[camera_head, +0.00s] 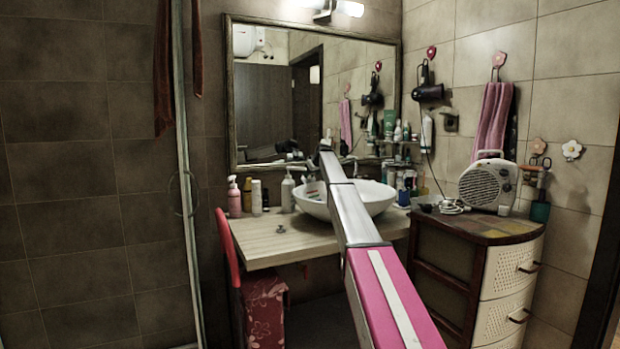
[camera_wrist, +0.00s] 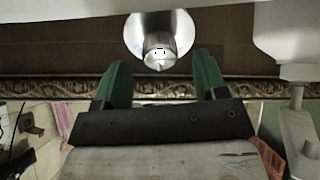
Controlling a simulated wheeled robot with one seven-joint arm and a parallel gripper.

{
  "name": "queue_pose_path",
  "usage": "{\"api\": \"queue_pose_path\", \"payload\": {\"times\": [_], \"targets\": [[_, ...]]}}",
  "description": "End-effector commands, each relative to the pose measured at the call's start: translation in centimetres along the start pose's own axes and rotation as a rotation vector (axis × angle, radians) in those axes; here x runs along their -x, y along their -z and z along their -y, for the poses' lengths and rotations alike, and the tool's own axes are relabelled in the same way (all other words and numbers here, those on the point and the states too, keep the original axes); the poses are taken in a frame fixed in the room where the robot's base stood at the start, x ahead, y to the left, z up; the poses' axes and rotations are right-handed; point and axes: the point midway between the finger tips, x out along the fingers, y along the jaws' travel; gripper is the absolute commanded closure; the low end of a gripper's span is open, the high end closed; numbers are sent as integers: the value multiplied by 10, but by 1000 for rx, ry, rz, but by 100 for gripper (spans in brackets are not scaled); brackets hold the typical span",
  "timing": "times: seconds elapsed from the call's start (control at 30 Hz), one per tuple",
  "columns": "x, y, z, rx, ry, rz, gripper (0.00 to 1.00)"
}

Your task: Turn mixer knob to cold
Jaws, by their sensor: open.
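The mixer knob (camera_wrist: 160,44) is a shiny metal cylinder on a round bright base at the top middle of the wrist view. It has small dark marks on its side. My gripper (camera_wrist: 161,62) has two green fingers, spread open with nothing held. The knob lies between and just beyond the fingertips, with a gap to each side; I cannot tell the depth between them.
The mirror (camera_head: 280,100) stands behind the basin. Bottles, including a pink one (camera_head: 234,196), crowd the wooden counter (camera_head: 265,243) to the left, and toiletries stand to the right. A white heater (camera_head: 488,185) sits on the drawer unit (camera_head: 505,268). A white object (camera_wrist: 283,35) shows at the wrist view's upper right.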

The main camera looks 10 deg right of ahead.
Motion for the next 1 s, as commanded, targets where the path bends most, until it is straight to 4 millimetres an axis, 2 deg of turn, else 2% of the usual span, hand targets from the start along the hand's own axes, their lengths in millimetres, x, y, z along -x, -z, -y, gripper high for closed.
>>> {"api": "queue_pose_path", "payload": {"times": [0.1, 0.2, 0.5, 0.57, 0.6, 0.67, 1.0], "targets": [[-20, 0, -1, 0, 1, 2, 34], [-27, 0, 0, 0, 0, 1, 34], [-30, 0, 0, 0, 0, 0, 34], [-30, 0, 0, 0, 0, 0, 54], [-29, 0, 0, 0, 0, 0, 67], [-29, 0, 0, 0, 0, 0, 84], [-29, 0, 0, -29, -3, 1, 83]]}}
